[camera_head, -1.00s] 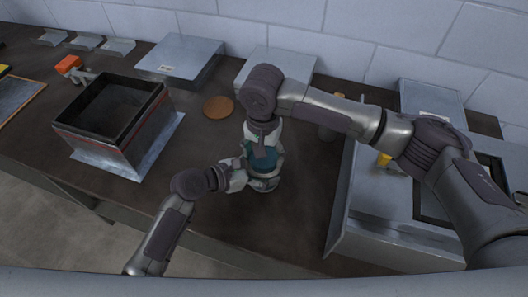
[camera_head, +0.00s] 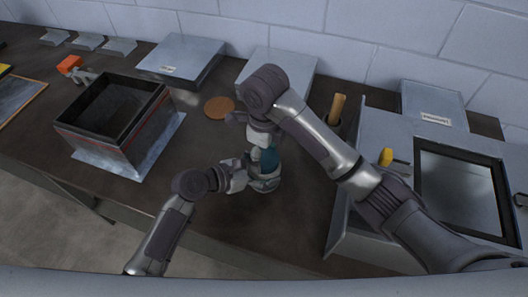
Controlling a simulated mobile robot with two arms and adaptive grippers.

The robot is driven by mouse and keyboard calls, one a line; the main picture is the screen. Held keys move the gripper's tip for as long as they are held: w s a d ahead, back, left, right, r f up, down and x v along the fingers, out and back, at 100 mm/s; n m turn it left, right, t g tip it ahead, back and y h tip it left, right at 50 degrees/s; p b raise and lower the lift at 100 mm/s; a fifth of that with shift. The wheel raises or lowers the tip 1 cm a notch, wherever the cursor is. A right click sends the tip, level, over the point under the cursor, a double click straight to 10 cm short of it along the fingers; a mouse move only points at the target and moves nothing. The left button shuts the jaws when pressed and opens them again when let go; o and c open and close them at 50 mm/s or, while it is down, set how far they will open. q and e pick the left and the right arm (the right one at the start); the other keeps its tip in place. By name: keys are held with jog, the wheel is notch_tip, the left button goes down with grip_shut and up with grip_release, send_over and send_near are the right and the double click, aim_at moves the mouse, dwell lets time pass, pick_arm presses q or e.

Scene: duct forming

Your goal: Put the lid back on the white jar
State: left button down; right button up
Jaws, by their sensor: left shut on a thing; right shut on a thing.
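The white jar (camera_head: 264,184) stands on the dark bench in the middle of the view, looking pale grey. My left gripper (camera_head: 243,173) is shut on its left side. A teal lid (camera_head: 269,159) sits at the top of the jar, partly covered by my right gripper. My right gripper (camera_head: 259,138) points down from above and is shut on the teal lid, though its fingertips are partly hidden. I cannot tell whether the lid is fully seated on the rim.
A brown round disc (camera_head: 219,107) lies behind the jar. A black open box (camera_head: 110,112) stands left on a metal sheet. A wooden handle (camera_head: 338,108) stands upright behind my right arm. A large metal unit (camera_head: 350,215) fills the right side. Bare bench lies in front of the jar.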

jog(key=o, duration=0.7)
jog(key=shift+c, duration=0.6)
